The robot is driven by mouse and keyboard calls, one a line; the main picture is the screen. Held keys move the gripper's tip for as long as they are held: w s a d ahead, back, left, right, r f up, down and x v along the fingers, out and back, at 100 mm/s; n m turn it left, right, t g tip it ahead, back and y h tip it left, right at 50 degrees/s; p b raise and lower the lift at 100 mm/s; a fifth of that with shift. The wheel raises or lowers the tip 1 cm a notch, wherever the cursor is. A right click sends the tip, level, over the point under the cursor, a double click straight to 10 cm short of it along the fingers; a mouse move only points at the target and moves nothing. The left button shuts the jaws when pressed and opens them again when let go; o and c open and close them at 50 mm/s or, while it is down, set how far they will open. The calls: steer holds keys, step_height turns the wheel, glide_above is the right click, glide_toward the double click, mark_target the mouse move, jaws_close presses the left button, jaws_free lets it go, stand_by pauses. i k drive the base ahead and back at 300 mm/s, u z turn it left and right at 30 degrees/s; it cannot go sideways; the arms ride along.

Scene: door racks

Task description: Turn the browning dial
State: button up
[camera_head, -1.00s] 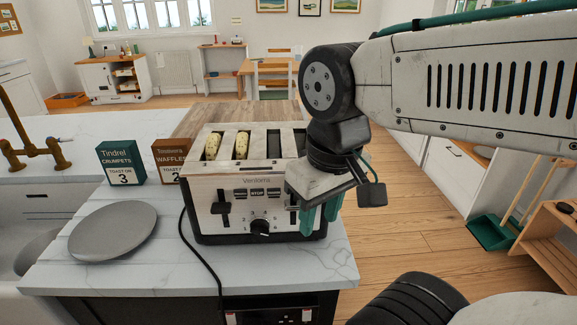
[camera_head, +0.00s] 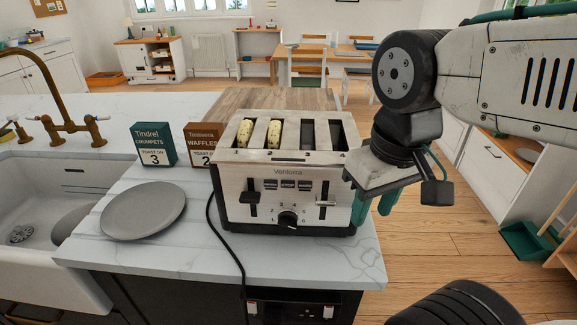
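The toaster (camera_head: 310,184) stands on the marble counter, its front panel facing me. Its black browning dial (camera_head: 287,220) sits low in the middle of the front, below a row of small buttons. Two slots on the left hold crumpets (camera_head: 275,134); the two right slots look empty. A green box marked crumpets, "toast on 3" (camera_head: 154,146), and a brown waffles box (camera_head: 205,144) marked 2 stand left of the toaster. My gripper (camera_head: 375,205), with green fingers, hangs at the toaster's right side, away from the dial. The fingers show a gap and hold nothing visible.
A grey plate (camera_head: 144,211) lies on the counter left of the toaster. A black cord (camera_head: 217,232) runs down over the front edge. The sink (camera_head: 35,205) and brass tap (camera_head: 72,122) are at the left. Counter space before the toaster is clear.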

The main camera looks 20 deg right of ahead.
mark_target(287, 218)
steer(key=k, duration=1)
steer(key=z, duration=1.8)
steer(key=i, duration=1.05)
steer(key=u, duration=2.15)
